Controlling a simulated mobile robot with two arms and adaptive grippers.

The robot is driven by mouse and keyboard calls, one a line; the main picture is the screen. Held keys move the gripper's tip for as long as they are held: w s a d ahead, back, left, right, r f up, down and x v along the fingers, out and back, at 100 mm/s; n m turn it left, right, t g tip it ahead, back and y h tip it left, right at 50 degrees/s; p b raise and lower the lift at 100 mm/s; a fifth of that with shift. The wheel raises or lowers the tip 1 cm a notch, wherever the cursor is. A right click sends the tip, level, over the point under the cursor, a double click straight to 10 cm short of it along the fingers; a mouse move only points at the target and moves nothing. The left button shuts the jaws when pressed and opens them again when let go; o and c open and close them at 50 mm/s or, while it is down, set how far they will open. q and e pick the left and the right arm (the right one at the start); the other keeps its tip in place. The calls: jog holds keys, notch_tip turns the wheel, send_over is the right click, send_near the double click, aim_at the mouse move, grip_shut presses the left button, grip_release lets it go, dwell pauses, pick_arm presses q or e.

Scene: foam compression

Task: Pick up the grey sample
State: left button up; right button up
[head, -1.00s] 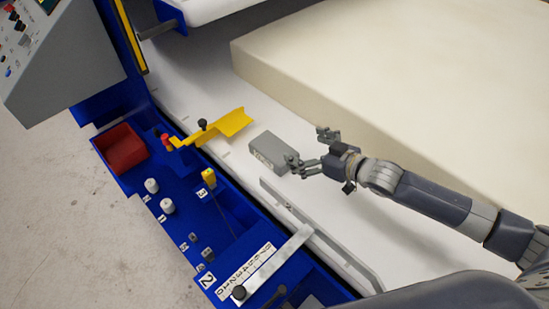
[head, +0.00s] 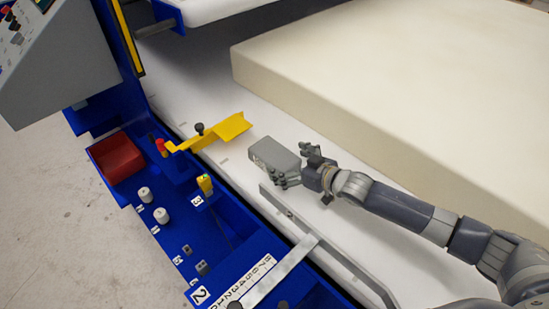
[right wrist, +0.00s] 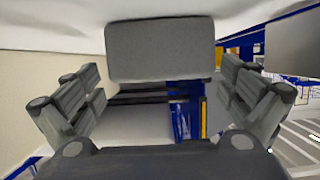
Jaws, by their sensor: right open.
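The grey sample (head: 272,155) is a small grey block lying on the white bed of the machine, beside the large cream foam block. My right gripper (head: 294,165) is at its right-hand end, with the fingers open around or beside that end. In the right wrist view the sample (right wrist: 160,52) is straight ahead, between and beyond the open fingers of my right gripper (right wrist: 160,95). No contact with it shows there. My left gripper is not in view.
The large cream foam block (head: 400,85) stands behind the gripper. A yellow bracket (head: 210,134) lies left of the sample, and a metal rail (head: 320,240) runs along the near edge. A red bin (head: 117,155) and white knobs sit on the blue frame.

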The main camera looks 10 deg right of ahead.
aim_at(274, 159)
jog(key=x, duration=0.4)
jog(key=shift+a, duration=0.1)
jog(key=shift+r, duration=0.1)
jog(key=shift+c, duration=0.3)
jog(key=c, duration=0.9)
jog(key=shift+c, duration=0.2)
